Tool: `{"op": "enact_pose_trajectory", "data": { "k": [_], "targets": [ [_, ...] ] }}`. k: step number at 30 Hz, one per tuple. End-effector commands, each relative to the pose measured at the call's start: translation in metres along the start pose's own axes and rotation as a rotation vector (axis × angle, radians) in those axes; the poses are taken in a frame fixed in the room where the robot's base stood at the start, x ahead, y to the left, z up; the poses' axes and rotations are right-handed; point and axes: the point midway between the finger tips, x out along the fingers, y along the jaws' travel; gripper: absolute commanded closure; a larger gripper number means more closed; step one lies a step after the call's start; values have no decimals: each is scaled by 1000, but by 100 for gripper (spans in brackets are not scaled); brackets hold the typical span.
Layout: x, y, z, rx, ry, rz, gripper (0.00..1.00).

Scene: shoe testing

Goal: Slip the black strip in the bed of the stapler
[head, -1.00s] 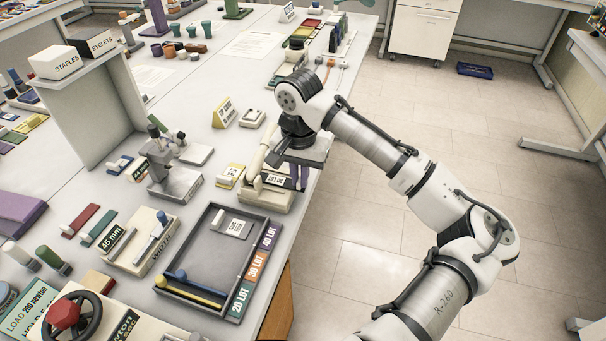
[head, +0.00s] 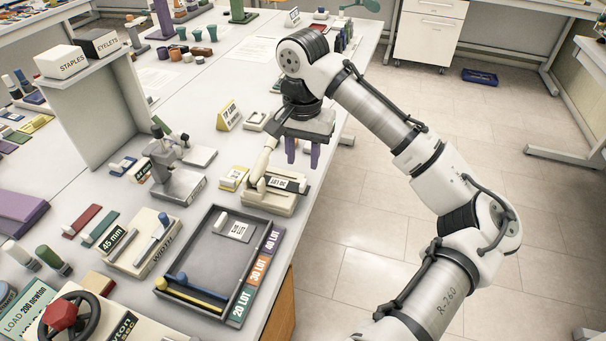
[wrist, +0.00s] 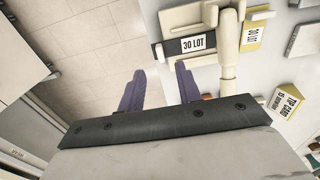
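The cream stapler (head: 262,203) stands near the table's right edge, its lever (head: 262,163) raised at its left end. The black strip (head: 299,187), with a white label, lies in the stapler's bed. In the wrist view the strip (wrist: 173,51), labelled "30 LOT", lies across the cream stapler body (wrist: 182,22), partly under the lever; how deep it sits I cannot tell. My gripper (head: 302,155) has purple fingers, spread apart and empty. It hovers above and behind the stapler's right end, clear of the strip.
A grey tray (head: 205,234) with a small card and yellow and blue rods lies in front, with 20, 30 and 40 LOT labels along its edge. A yellow-edged card block (head: 233,178) sits left of the stapler. A metal press (head: 176,185) stands farther left.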

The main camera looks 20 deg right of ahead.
Motion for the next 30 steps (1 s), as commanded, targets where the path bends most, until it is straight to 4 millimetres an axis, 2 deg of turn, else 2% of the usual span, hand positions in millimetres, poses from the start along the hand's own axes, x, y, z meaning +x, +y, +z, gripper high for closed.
{"op": "enact_pose_trajectory", "data": {
  "k": [1,6,12,30],
  "targets": [
    [-14,0,-1,1,6,3,66],
    [-44,0,0,2,5,3,66],
    [-64,0,0,1,3,2,66],
    [-69,0,0,1,1,1,66]
  ]
}}
